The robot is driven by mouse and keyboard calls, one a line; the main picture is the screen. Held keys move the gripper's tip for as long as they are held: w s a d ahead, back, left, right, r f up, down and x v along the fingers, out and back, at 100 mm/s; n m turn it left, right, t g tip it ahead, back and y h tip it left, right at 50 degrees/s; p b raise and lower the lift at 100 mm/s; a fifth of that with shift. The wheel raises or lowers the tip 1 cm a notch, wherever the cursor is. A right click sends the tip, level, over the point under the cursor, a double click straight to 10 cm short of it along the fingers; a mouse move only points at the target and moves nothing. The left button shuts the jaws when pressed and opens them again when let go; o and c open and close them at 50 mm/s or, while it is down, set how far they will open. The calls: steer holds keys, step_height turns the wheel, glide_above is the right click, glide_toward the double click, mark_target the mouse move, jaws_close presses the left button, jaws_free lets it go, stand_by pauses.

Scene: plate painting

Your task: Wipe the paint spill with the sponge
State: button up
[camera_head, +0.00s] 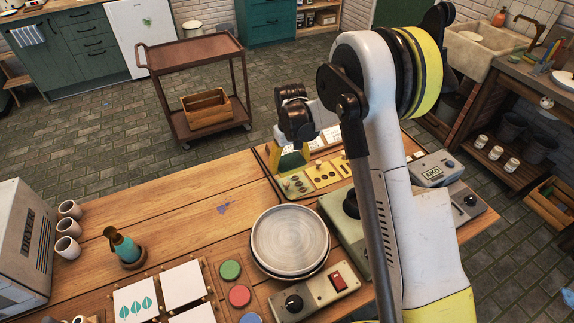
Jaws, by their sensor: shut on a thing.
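A small blue-violet paint spill (225,207) lies on the bare wooden table, left of the plate stack. My gripper (289,148) is at the far edge of the table, beyond the plates and to the right of the spill. It is shut on a green and yellow piece, apparently the sponge (290,160), over or beside the board with yellow cards. The fingertips are small and partly hidden, so I cannot tell whether the sponge touches the board. The sponge is apart from the spill.
A stack of grey plates (290,238) stands right of the spill. White tiles (182,285) and paint pots (239,296) are in front. Bare table (170,200) surrounds the spill.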

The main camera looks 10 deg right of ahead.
steer(key=shift+c, duration=1.4)
